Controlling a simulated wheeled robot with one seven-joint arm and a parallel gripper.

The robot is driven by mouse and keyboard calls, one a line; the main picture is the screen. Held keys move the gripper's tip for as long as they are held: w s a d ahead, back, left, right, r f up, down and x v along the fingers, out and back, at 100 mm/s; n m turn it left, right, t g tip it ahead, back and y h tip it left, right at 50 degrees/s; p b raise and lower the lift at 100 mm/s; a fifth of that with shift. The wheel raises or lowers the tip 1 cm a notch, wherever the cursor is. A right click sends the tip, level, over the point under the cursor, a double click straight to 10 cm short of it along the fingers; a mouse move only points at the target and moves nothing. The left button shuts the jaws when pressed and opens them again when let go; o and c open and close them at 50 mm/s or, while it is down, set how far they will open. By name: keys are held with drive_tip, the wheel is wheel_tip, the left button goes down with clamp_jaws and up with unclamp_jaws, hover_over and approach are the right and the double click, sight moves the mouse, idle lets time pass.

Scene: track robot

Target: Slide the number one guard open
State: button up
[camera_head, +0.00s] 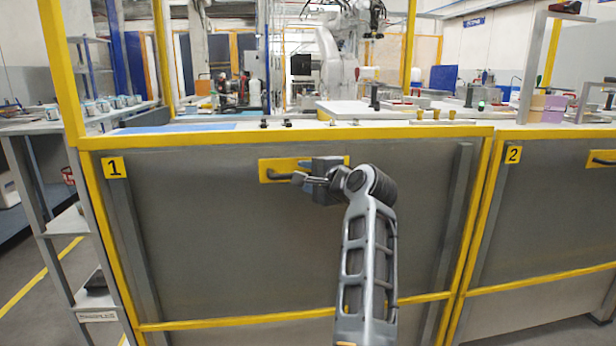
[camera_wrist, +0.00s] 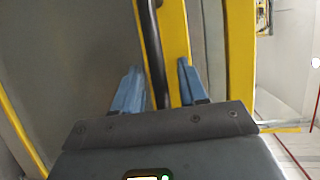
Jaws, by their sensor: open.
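The number one guard (camera_head: 220,235) is a grey panel in a yellow frame, marked with a yellow "1" label (camera_head: 115,167), in the head view. It stands upright. Its dark bar handle (camera_head: 277,177) sits on a yellow plate (camera_head: 266,166) near the top middle. My gripper (camera_head: 304,179) is at this handle and hides its right part. In the wrist view, my gripper (camera_wrist: 157,78) is open, its two blue-grey fingers on either side of the dark handle (camera_wrist: 152,45). I cannot tell whether either finger touches it.
A second guard (camera_head: 550,215) with a "2" label (camera_head: 513,154) adjoins on the right. A shelf rack (camera_head: 65,230) stands at the left. A worktop with small items and a white robot arm (camera_head: 335,60) are behind the guards.

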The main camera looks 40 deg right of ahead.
drive_tip(key=v, duration=0.7)
drive_tip(key=shift+s+p, duration=0.35)
drive_tip(key=shift+p, duration=0.1)
drive_tip(key=shift+a, duration=0.1)
